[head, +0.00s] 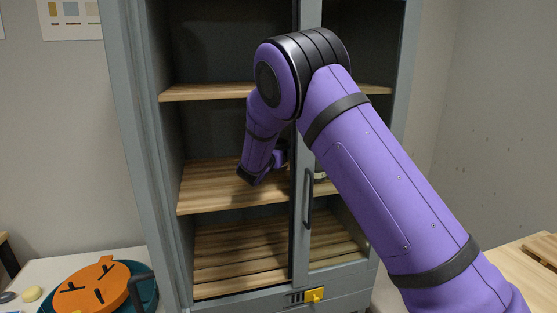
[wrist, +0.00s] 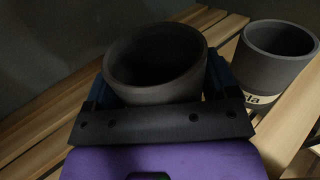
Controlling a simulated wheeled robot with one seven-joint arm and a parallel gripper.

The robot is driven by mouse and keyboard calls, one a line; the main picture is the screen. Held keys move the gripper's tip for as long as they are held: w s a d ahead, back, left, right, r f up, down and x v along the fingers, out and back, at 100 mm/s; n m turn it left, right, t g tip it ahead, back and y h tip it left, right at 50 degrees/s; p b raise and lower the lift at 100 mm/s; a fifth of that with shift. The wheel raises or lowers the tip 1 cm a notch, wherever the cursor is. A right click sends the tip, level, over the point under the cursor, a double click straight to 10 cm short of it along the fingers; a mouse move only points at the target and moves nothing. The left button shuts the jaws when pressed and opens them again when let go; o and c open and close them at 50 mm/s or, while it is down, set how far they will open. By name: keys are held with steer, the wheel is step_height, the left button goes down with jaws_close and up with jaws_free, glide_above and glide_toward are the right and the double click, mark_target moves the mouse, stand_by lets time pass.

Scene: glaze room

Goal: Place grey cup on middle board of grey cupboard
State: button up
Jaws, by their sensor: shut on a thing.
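The grey cupboard (head: 143,150) stands open on its left side, with its middle board (head: 208,187) at mid height. My gripper (wrist: 160,84) is shut on a dark grey cup (wrist: 155,55), with a blue finger on each side of it. The cup is upright, its round mouth facing up and appearing empty. In the head view my gripper is inside the cupboard, over the middle board, and my arm mostly hides the held cup. Whether the cup's base touches the board cannot be told.
A second grey cup (wrist: 277,60) with a pale lettered label stands on the slats just right of the held one. The upper board (head: 210,92) is above my wrist. A door frame with a handle (head: 308,198) stands close right of my gripper. The middle board's left part is clear.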

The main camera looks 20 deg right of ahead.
steer(key=shift+w+d, duration=0.3)
steer(key=shift+w, duration=0.05)
steer(key=shift+w+d+f, duration=0.15)
steer(key=shift+w+f, duration=0.05)
steer(key=shift+f, duration=0.7)
steer(key=shift+w+d+f, duration=0.15)
steer(key=shift+f, duration=0.7)
steer(key=o, duration=1.1)
steer(key=shift+f, duration=0.15)
steer(key=shift+c, duration=0.2)
steer(key=shift+s+a, duration=0.1)
steer(key=shift+a, duration=0.05)
steer(key=v, duration=1.1)
steer(key=shift+s+a, duration=0.25)
